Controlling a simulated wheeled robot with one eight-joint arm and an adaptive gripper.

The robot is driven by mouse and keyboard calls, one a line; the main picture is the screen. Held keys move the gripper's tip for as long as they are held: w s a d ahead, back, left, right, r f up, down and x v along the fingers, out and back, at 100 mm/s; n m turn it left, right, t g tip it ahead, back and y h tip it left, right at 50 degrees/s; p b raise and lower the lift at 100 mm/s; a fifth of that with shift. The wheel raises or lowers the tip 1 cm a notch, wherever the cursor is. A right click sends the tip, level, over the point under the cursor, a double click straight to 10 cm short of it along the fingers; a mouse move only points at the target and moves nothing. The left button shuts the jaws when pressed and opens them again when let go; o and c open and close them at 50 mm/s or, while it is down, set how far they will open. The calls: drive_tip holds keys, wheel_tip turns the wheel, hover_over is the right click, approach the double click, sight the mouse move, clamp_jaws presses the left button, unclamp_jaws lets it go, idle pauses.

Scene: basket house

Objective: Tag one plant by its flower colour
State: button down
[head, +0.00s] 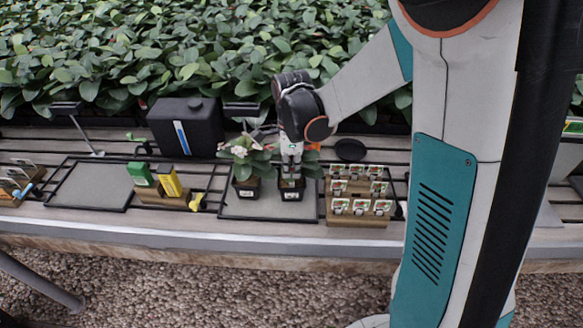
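Two small potted plants stand side by side on a grey tray (268,210) in the middle of the bench. The left plant (246,170) shows pale pinkish-white flowers; its dark pot has a white label. The right plant (311,169) is largely hidden by my gripper; a spot of orange shows beside it, but I cannot tell if it is a flower. My gripper (291,174) points down over the right plant, its fingers among the leaves just above the pot. I cannot tell whether it holds anything. A stepped wooden rack (357,221) to the right holds rows of small picture tags.
Left of the plants, a wooden block (163,197) holds a green and a yellow item. Behind it stands a black canister (186,127). An empty tray (92,185) lies further left. A black round disc (349,150) lies behind the rack. Dense foliage (150,45) fills the back.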

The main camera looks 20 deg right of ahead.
sight(292, 178)
drive_tip(key=shift+f, duration=0.1)
drive_tip(key=shift+f+b, duration=1.35)
drive_tip(key=shift+f, duration=0.4)
drive_tip(key=c, duration=1.7)
unclamp_jaws()
drive_tip(key=shift+r, duration=0.15)
